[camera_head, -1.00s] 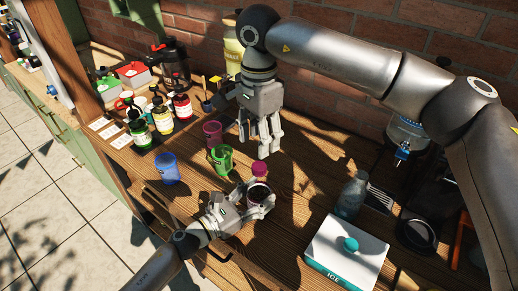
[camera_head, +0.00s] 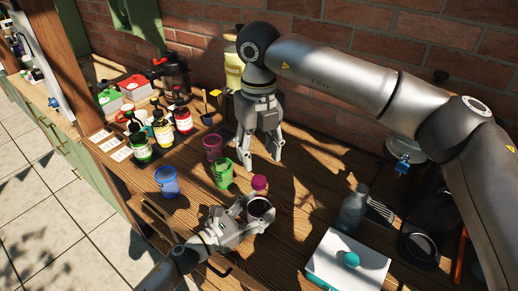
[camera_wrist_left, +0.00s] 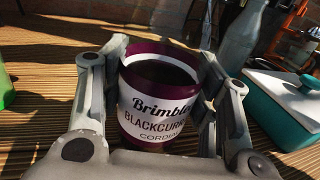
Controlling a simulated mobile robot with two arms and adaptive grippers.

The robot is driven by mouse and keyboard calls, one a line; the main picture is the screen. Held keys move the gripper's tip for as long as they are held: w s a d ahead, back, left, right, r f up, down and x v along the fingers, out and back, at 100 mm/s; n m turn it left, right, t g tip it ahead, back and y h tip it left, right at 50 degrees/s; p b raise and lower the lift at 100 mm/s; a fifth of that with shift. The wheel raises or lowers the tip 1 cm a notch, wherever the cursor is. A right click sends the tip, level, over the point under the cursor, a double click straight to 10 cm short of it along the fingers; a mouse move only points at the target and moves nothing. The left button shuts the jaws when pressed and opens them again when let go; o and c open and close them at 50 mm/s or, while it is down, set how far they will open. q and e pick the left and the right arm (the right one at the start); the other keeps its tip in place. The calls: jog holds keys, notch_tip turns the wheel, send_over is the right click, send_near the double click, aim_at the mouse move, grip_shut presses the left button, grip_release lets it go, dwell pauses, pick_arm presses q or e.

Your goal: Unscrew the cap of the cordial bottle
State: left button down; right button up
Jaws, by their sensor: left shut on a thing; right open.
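The cordial bottle (camera_head: 260,207) stands on the table in the middle of the head view. Its white label with purple edges (camera_wrist_left: 152,112) reads blackcurrant cordial in the left wrist view. My left gripper (camera_head: 257,209) is shut on the bottle, with a finger on either side; it shows in the left wrist view (camera_wrist_left: 160,105). The magenta cap (camera_head: 259,182) shows just above the bottle's body in the head view; I cannot tell whether it is loose on it. My right gripper (camera_head: 260,163) points down over the cap, its fingers open and spread, apparently empty.
Green (camera_head: 222,173), pink (camera_head: 212,147) and blue (camera_head: 166,181) cups stand left of the bottle. A glass bottle (camera_head: 352,211) and a white ICE box (camera_head: 335,262) with a teal knob stand to the right. Several labelled bottles (camera_head: 163,128) stand farther left.

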aim_at(259, 180)
jog(key=m, duration=1)
jog(key=shift+m, duration=0.3)
jog(key=m, duration=1)
jog(key=shift+f+m, duration=0.4)
jog(key=shift+f, duration=3.65)
